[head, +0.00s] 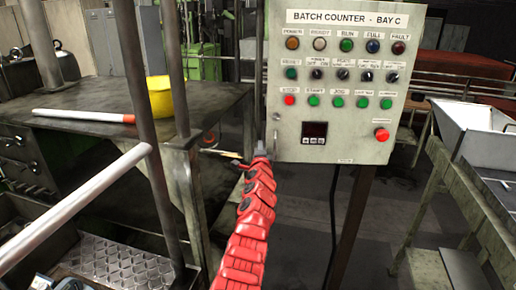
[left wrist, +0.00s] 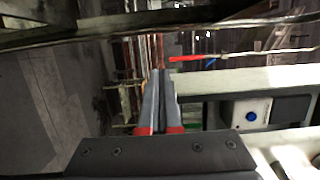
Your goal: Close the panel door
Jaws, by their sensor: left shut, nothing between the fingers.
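The panel (head: 335,150) is a pale grey box on a dark post, labelled "BATCH COUNTER - BAY C". Its face carries rows of lamps, knobs and buttons, a small red display and a red stop button. A narrow pale strip (head: 260,80) runs along its left edge; I cannot tell whether it is the door seen edge-on. My left gripper (head: 261,148), on the red arm, is at the panel's lower left edge. Its grey fingers are shut and empty in the left wrist view (left wrist: 160,98), beside a pale edge (left wrist: 225,79). Contact is unclear. My right gripper is out of view.
A dark workbench (head: 90,98) at left holds a white stick with a red end (head: 85,116) and a yellow object (head: 160,97). Dark uprights (head: 143,120) stand in front of it. A white trough (head: 480,140) is at right. Floor shows between panel and trough.

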